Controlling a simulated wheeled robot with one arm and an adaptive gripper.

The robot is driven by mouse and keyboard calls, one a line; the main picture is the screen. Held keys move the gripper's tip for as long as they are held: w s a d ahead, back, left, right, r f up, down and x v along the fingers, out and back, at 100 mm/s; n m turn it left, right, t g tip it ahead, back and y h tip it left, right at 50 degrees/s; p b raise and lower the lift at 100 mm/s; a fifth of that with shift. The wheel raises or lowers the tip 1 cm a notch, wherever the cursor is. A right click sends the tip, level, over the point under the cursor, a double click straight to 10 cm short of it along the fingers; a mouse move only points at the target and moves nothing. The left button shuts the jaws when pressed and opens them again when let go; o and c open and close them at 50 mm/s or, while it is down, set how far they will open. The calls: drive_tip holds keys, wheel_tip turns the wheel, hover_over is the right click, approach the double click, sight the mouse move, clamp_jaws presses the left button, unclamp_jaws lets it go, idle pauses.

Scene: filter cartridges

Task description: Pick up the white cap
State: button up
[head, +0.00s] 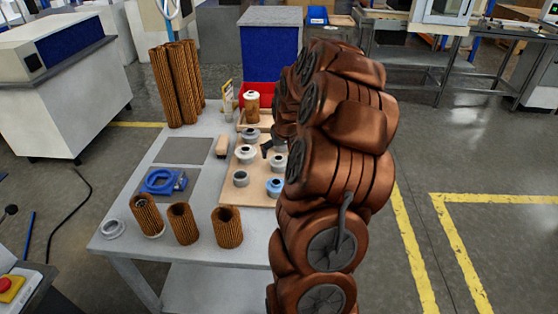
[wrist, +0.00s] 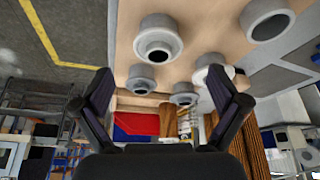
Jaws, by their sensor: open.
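Several caps stand on a wooden board. In the head view a white cap (head: 246,155) is near the board's left edge, and another whitish cap (head: 278,162) is at its right, close to my gripper (head: 268,149). A grey cap (head: 251,134) is behind and a grey one (head: 240,179) in front. A blue-and-white cap (head: 275,187) is at front right. My gripper is open and empty above the board, mostly hidden by my arm. In the wrist view its fingers (wrist: 160,84) are spread, with a whitish cap (wrist: 158,42) beyond them. Which one is the task's cap is unclear.
Brown pleated cartridges (head: 183,224) stand along the front of the grey table (head: 200,248), and taller ones (head: 175,85) at the back left. A blue fixture (head: 163,181) sits left of the board. A red bin (head: 260,93) is behind it.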

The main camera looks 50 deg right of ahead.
sight(279, 158)
drive_tip(key=shift+p+x, duration=0.7)
drive_tip(key=shift+x, duration=1.8)
drive_tip(key=shift+d, duration=0.15)
drive_tip(key=shift+c, duration=0.3)
drive_tip(key=c, duration=0.9)
drive_tip(key=shift+r, duration=0.1)
